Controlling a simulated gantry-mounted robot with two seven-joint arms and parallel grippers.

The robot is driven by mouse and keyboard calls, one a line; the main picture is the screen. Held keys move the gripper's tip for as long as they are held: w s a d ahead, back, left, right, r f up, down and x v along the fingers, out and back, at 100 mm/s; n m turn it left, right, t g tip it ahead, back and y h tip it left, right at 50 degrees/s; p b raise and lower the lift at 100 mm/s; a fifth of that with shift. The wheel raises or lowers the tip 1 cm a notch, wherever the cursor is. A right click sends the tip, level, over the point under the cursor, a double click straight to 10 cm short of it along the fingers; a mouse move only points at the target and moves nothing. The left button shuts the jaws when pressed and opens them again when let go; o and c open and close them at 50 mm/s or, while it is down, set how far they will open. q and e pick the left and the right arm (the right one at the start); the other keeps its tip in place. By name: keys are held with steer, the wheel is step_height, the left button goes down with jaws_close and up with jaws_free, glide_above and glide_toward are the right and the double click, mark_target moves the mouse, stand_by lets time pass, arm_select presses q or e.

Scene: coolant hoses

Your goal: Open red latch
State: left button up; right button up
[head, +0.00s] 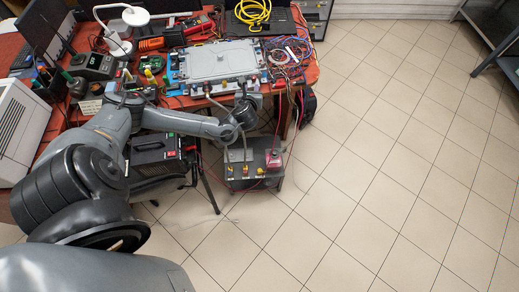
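A grey housing with a flat lid (220,62) lies on the red-orange bench, with blue parts around its edges. Small reddish and dark fittings (207,88) sit along its near edge. They are too small for me to tell which one is the red latch, or whether it is open. My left arm reaches in from the lower left. Its gripper (242,92) is at the near edge of the housing, close to these fittings. The fingers are too small and partly hidden, so I cannot tell their opening or any contact. My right gripper is not in view.
Tangled red and blue cables (289,55) lie right of the housing. A yellow cable coil (252,13) lies behind it. A dark unit with yellow and red fittings (254,166) stands below the bench edge. A white lamp (135,16) stands at back left. The tiled floor at right is clear.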

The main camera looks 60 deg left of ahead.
arm_select(q)
steer(key=s+d+f+n+h, duration=0.1)
steer(key=s+d+f, duration=0.1)
steer(key=d+f, duration=0.2)
steer(key=s+d+f+g+h+b, duration=0.1)
steer(key=s+d+f+h, duration=0.1)
steer(key=d, duration=0.6)
steer(key=s+d+f+n+g+h, duration=0.1)
steer(key=s+d+f+h, duration=0.1)
steer(key=s+d+f, duration=0.2)
step_height(320, 180, down, 2)
steer(key=shift+s+d+f+n, duration=0.2)
steer(key=shift+d+n, duration=0.1)
steer(key=shift+d, duration=0.9)
steer(key=shift+o, duration=0.4)
